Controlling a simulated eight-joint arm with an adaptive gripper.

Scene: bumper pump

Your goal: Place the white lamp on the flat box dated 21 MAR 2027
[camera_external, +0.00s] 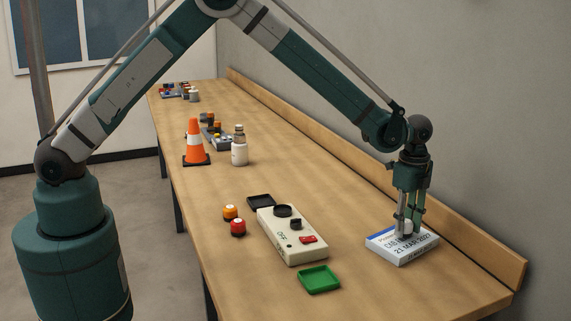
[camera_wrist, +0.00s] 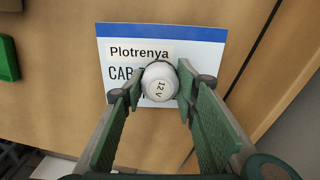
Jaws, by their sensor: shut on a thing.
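The white lamp (camera_wrist: 160,82), marked "12 V", is between the fingertips of my gripper (camera_wrist: 158,88), which is shut on it. In the external view my gripper (camera_external: 408,226) points down at the flat box (camera_external: 400,252), and the lamp (camera_external: 407,228) shows between the fingers. The flat box is white with a blue edge and reads "21 MAR 2027" in the external view. In the wrist view the box (camera_wrist: 210,50) lies under the lamp and reads "Plotrenya". The lamp is over the box's top; I cannot tell whether it touches.
A cream control box (camera_external: 290,240) stands left of the flat box, with a green tray (camera_external: 319,280), a black tray (camera_external: 260,201), a red lamp (camera_external: 238,228) and an orange lamp (camera_external: 230,212) nearby. A cone (camera_external: 195,145) and bottle (camera_external: 239,152) stand farther back. A wooden ledge (camera_external: 470,244) runs along the wall.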

